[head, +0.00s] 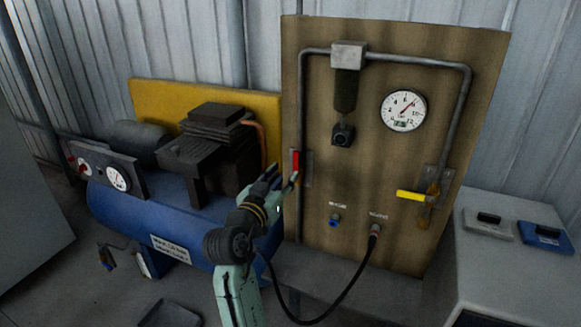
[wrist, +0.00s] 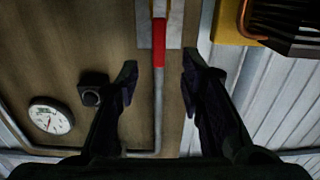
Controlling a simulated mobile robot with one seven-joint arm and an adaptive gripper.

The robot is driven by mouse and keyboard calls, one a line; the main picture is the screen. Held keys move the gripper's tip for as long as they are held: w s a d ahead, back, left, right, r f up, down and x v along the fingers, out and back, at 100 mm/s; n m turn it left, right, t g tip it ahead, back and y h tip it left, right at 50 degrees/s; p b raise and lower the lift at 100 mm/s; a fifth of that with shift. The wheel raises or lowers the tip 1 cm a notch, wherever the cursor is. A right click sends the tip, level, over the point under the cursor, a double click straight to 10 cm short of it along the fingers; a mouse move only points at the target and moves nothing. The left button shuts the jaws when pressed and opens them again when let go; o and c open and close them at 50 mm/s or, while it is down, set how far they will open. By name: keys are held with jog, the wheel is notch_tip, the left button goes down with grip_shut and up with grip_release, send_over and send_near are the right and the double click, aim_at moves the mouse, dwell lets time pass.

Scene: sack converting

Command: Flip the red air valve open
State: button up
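The red air valve's handle (head: 296,161) stands upright along the left vertical pipe on the brown wooden panel (head: 330,180). In the wrist view the red grip (wrist: 158,48) appears in line with the grey pipe, over a pale plate. My gripper (head: 284,176) is open just in front of and slightly below the handle. In the wrist view my gripper (wrist: 159,70) has one dark finger on each side of the red grip, with gaps on both sides. I cannot tell how far the fingertips are from the panel.
A yellow-handled valve (head: 411,196) sits on the right pipe. A pressure gauge (head: 404,110) and a dark filter (head: 345,90) are on the panel. A black hose (head: 345,283) loops below. A blue compressor (head: 150,215) stands left; a grey cabinet (head: 500,265) stands right.

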jog(key=shift+v, duration=1.5)
